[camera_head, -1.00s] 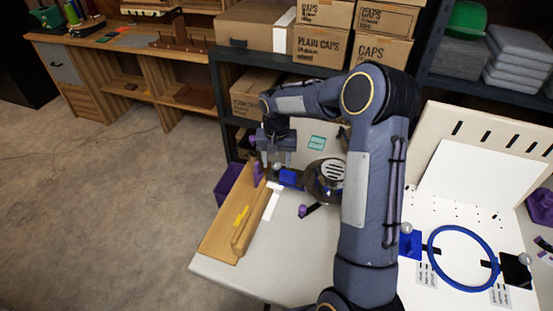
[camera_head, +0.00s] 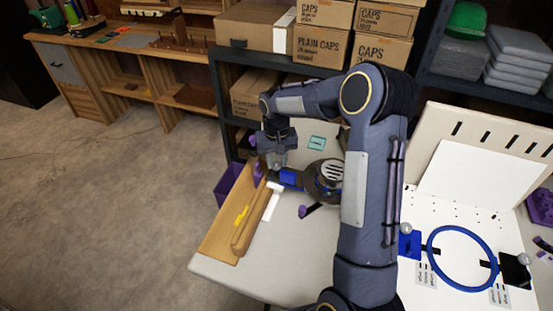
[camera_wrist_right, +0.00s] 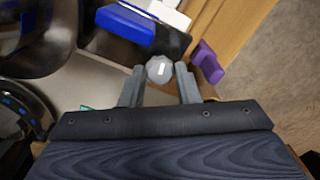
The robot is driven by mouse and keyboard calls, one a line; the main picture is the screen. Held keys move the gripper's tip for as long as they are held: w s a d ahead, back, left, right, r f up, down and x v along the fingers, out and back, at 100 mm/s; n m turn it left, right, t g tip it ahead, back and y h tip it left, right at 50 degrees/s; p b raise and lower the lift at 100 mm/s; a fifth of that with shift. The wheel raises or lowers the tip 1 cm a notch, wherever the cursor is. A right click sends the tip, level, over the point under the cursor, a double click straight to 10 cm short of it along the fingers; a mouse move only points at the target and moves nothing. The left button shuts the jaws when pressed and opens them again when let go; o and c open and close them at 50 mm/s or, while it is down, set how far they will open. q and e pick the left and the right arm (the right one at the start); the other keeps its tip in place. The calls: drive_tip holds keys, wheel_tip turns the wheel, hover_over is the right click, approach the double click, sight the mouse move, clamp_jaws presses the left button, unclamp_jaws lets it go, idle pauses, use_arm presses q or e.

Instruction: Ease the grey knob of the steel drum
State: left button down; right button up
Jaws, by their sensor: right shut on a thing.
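The grey knob (camera_wrist_right: 159,68) is a small faceted piece with a pale mark on top. It sits between the fingertips of my right gripper (camera_wrist_right: 161,77) in the right wrist view, and the gripper is shut on it. In the head view my right gripper (camera_head: 277,163) is at the left end of the dark drum unit (camera_head: 325,193), and the knob is hard to make out there. The drum's dark rounded body (camera_wrist_right: 40,35) fills the upper left of the wrist view. A blue block (camera_wrist_right: 125,29) is just beyond the knob. My left gripper is not in view.
A purple piece (camera_wrist_right: 207,62) stands close to the right finger. A wooden board (camera_head: 222,228) lies along the table's left edge. A white strip (camera_head: 271,203) and a small purple-tipped tool (camera_head: 306,211) lie nearby. A blue hoop (camera_head: 462,257) is at right.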

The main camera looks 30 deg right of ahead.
sight(277, 164)
drive_tip(key=n+p, duration=0.1)
drive_tip(key=n, duration=0.6)
drive_tip(key=shift+r, duration=0.1)
drive_tip(key=n, duration=0.4)
drive_tip(key=shift+n+p, duration=0.5)
drive_tip(key=shift+n, duration=1.4)
drive_tip(key=o, duration=1)
drive_tip(key=shift+r, duration=3.85)
